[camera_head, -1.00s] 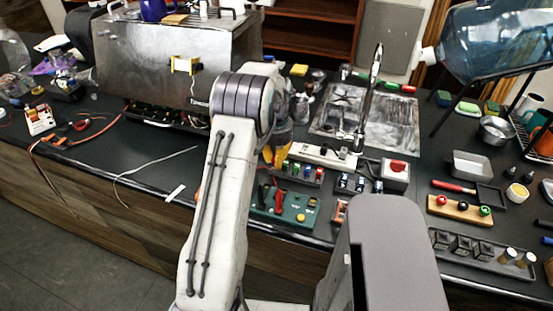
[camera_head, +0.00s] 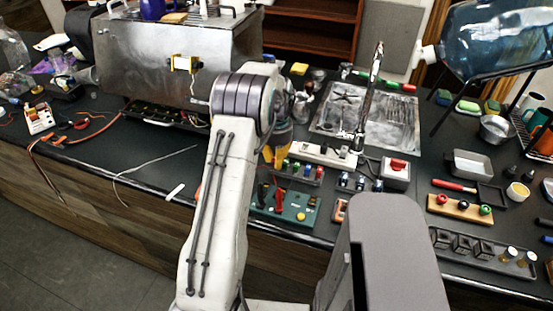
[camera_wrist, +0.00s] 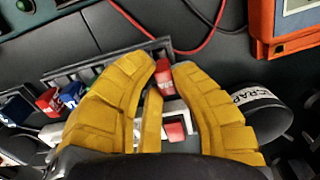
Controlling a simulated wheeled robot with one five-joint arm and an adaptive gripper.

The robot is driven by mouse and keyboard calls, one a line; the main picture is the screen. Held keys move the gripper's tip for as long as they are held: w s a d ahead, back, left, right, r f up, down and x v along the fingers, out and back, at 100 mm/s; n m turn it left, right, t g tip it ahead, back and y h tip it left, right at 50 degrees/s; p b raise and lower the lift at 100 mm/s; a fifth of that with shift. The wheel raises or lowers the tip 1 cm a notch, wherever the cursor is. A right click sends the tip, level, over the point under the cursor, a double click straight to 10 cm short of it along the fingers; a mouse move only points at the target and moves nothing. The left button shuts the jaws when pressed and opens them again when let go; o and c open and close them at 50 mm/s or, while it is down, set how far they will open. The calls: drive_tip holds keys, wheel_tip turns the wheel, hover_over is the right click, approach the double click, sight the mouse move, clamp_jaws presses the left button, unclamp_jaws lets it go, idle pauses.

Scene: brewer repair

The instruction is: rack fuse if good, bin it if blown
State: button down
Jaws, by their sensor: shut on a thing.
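My gripper (camera_wrist: 166,70) has yellow fingers, shut on a small red fuse (camera_wrist: 165,82). In the wrist view the fuse is between the fingertips at the end of a dark rack (camera_wrist: 115,59); I cannot tell whether it is seated in a slot. Red, blue and green fuses show along the rack, partly behind the left finger. In the head view the rack (camera_head: 300,182) is right of my gripper (camera_head: 274,160), which my arm partly hides. A black round bin labelled SCRAP (camera_wrist: 252,99) is right of the fingers in the wrist view. I cannot tell whether the fuse is good or blown.
A green board (camera_head: 295,213) with test leads lies in front of the rack. Red and black cables cross the counter. A metal brewer (camera_head: 150,60) stands left.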

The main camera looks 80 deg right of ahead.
idle(0.4)
drive_tip(key=c, duration=1.1)
unclamp_jaws()
wheel_tip(320, 180, up, 12)
idle(0.7)
